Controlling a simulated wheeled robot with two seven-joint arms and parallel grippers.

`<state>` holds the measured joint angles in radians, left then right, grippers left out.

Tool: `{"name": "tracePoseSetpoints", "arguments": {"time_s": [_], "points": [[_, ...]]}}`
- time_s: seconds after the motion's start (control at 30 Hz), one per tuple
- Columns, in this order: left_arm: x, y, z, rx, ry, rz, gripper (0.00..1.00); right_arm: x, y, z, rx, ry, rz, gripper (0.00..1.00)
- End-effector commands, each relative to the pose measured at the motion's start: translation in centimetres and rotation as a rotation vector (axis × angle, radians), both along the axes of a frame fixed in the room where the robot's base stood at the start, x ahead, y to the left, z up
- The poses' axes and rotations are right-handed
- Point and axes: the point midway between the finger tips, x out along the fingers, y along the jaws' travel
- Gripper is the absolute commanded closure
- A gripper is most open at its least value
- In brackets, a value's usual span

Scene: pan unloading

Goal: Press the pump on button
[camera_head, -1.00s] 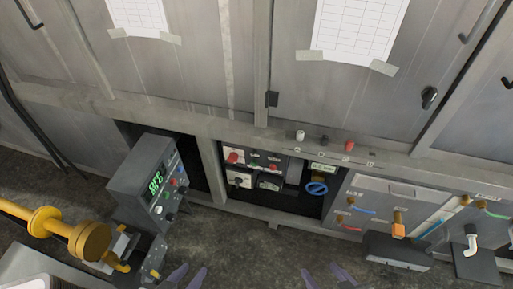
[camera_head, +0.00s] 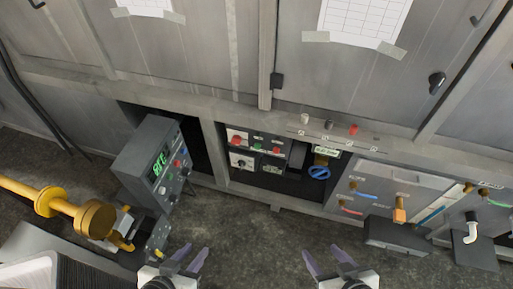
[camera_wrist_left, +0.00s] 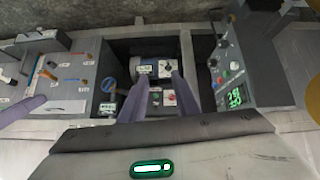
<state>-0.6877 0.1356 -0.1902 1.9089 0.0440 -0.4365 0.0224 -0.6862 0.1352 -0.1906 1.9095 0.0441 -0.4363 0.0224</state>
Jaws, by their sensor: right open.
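Which control is the pump on button I cannot tell; labels are too small to read. My left gripper (camera_head: 191,253) is open and empty, in front of the cabinet and low in the head view. In the left wrist view its fingers (camera_wrist_left: 161,92) stand apart, overlapping the recess panel, with a red button (camera_wrist_left: 171,100) seen between them. My right gripper (camera_head: 324,254) is open and empty, to the right, apart from everything.
A grey box with a green display (camera_head: 159,166) stands left of the recess. A yellow pipe (camera_head: 60,205) lies at the left. A blue valve wheel (camera_head: 319,172) is in the recess. A red knob (camera_head: 354,129) sits on the ledge. The floor between the grippers is clear.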

Motion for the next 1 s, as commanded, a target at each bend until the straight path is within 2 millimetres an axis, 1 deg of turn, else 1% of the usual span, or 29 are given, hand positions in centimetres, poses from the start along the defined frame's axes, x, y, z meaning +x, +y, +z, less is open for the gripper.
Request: {"name": "tracePoseSetpoints", "arguments": {"time_s": [0.03, 0.13, 0.17, 1.0], "points": [[0.01, 0.00, 0.00, 0.000, 0.000, 0.000, 0.81, 0.02, 0.00, 0.01, 0.000, 0.000, 0.000, 0.45], [0.01, -0.01, 0.00, 0.000, 0.000, 0.000, 0.97, 0.03, 0.00, 0.01, 0.000, 0.000, 0.000, 0.45], [0.01, -0.01, 0.00, 0.000, 0.000, 0.000, 1.00, 0.03, 0.00, 0.01, 0.000, 0.000, 0.000, 0.45], [0.15, -0.05, 0.07, -0.001, -0.003, 0.000, 1.00, 0.04, 0.00, 0.01, 0.000, -0.001, 0.000, 0.45]]}}
